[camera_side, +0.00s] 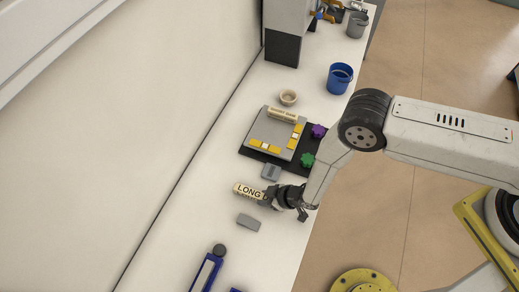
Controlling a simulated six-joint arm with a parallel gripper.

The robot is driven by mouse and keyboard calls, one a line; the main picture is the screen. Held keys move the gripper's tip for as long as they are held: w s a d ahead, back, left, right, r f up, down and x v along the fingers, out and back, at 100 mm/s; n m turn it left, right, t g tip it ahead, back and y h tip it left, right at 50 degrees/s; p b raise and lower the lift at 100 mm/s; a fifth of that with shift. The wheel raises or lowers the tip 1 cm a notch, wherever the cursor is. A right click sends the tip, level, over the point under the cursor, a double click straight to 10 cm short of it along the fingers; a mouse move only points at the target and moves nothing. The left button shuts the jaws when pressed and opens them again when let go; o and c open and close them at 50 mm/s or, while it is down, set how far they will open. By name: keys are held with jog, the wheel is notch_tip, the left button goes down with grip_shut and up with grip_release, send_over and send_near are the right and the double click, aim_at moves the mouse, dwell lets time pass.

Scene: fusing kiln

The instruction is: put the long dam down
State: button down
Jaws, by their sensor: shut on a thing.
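The long dam (246,190) is a cream bar with dark lettering that reads "LONG". It is over the white bench, left of my gripper (272,196). My gripper is shut on its right end, which the fingers partly hide. I cannot tell whether the dam touches the bench or is held just above it. Up the bench is a grey kiln plate (267,130) on a black base, with yellow pieces on it. Another lettered cream bar (283,114) lies along the plate's far edge.
A grey block (248,222) lies just below the long dam, and another grey piece (271,172) is just above it. Purple (318,131) and green (307,160) knobs stand right of the plate. A small cream bowl (288,97) and a blue bucket (339,78) are farther back. Bench left of the dam is bare.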

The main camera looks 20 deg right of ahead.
jog(key=shift+f, duration=0.35)
jog(key=shift+c, duration=1.8)
grip_release()
jog(key=shift+r, duration=0.2)
jog(key=v, duration=1.2)
